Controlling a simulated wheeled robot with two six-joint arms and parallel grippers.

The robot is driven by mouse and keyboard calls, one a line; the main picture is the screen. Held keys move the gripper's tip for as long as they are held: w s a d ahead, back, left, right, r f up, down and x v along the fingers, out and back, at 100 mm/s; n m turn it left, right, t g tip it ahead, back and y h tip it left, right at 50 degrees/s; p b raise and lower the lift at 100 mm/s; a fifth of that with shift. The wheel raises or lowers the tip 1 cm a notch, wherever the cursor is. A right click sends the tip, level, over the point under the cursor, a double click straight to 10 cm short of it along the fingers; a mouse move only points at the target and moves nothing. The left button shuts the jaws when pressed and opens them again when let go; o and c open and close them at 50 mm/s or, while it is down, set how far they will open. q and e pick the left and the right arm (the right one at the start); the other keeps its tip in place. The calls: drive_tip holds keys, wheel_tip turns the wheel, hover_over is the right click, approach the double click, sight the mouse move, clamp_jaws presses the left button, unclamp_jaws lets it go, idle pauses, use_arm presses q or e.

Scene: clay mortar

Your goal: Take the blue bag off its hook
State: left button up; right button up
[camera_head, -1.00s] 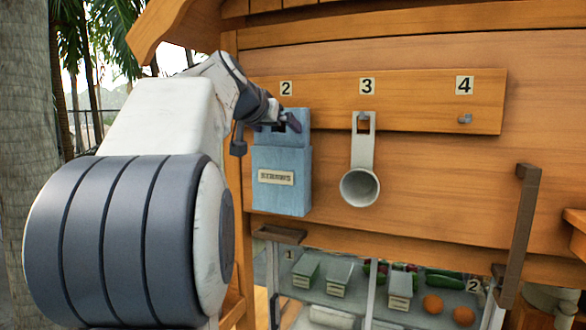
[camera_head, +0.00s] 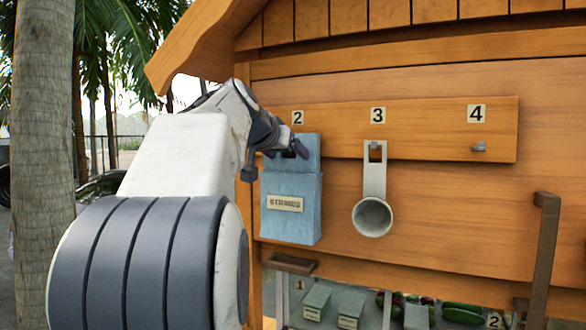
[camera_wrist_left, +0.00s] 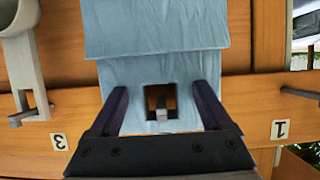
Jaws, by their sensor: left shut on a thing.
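The blue bag (camera_head: 291,215), with a "STRAWS" label, hangs under the number 2 on the wooden rail. My left gripper (camera_head: 287,153) reaches in from the left to its top tab. In the left wrist view, which is upside down, the gripper (camera_wrist_left: 163,105) is shut on the blue bag (camera_wrist_left: 155,75), one finger along each side of the tab. The grey hook (camera_wrist_left: 162,113) shows inside the tab's square hole. My right gripper is not in view.
A pale scoop (camera_head: 374,190) hangs on hook 3 to the right. Hook 4 (camera_head: 479,147) is empty. A dark vertical handle (camera_head: 541,255) stands at the right. Below is a shelf with small containers and vegetables.

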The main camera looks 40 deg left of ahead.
use_arm(q)
drive_tip(key=r+b+v, duration=0.1)
drive_tip(key=b+v, duration=0.1)
drive_tip(key=v, duration=1.2)
drive_tip(key=shift+w+r, duration=0.2)
drive_tip(key=shift+w, duration=0.05)
drive_tip(key=shift+s+d+r+b, duration=0.1)
drive_tip(key=shift+s+r+b, duration=0.2)
drive_tip(key=shift+s, duration=0.15)
drive_tip(key=shift+f, duration=0.25)
wheel_tip(320, 180, down, 6)
drive_tip(key=b, duration=0.6)
drive_tip(key=shift+s, duration=0.1)
idle(0.4)
